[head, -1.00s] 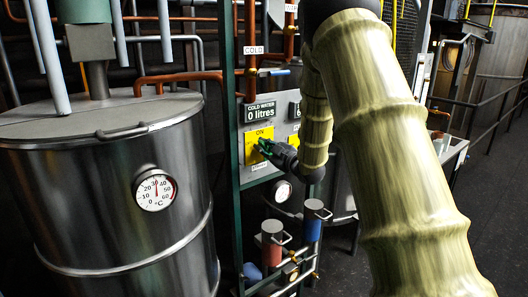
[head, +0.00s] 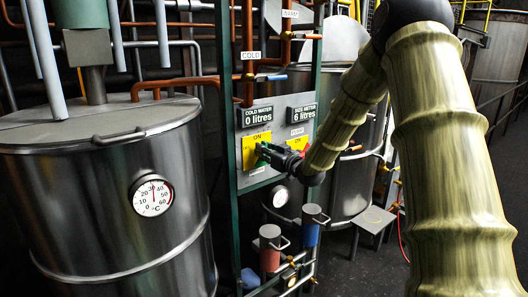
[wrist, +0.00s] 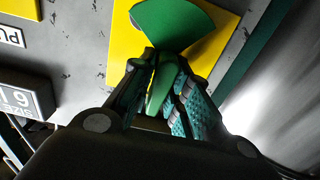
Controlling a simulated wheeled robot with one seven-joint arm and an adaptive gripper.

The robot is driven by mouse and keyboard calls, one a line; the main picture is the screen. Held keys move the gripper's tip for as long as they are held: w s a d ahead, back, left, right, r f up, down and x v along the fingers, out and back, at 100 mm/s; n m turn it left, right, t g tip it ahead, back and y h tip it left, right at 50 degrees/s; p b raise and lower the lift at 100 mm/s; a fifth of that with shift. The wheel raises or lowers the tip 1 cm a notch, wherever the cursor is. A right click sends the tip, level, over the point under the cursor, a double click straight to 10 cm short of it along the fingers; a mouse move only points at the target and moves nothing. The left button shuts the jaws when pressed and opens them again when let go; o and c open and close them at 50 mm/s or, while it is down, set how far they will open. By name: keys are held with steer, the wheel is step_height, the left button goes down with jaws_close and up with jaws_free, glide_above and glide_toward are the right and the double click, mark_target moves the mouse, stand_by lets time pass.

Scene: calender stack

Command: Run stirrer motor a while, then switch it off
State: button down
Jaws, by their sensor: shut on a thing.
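The stirrer motor (head: 82,14) is a teal block on a shaft above the left steel vat (head: 105,205). A yellow switch plate (head: 256,138) marked ON is on the grey panel (head: 275,110). My gripper (head: 264,153) is at this plate. In the wrist view, a green rotary handle (wrist: 168,25) stands out from the yellow plate (wrist: 120,55). My gripper (wrist: 160,85) is shut on its narrow part, with a finger on each side. The fingers hide part of the handle.
A second yellow ON plate (head: 294,143) with a red part sits close to the right. Meters above read 0 litres and 6 litres. Green posts (head: 231,150) frame the panel. Red and blue cylinders (head: 269,248) stand below. A second steel vat (head: 350,165) is behind.

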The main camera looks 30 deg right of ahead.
steer(key=shift+f, duration=0.25)
steer(key=c, duration=1.5)
jaws_free()
steer(key=shift+s, duration=0.1)
steer(key=shift+o, duration=0.6)
steer(key=shift+d, duration=0.1)
steer(key=shift+r, duration=0.1)
steer(key=s+d, duration=0.1)
steer(key=s, duration=1)
steer(key=shift+s, duration=0.4)
stand_by(3.4)
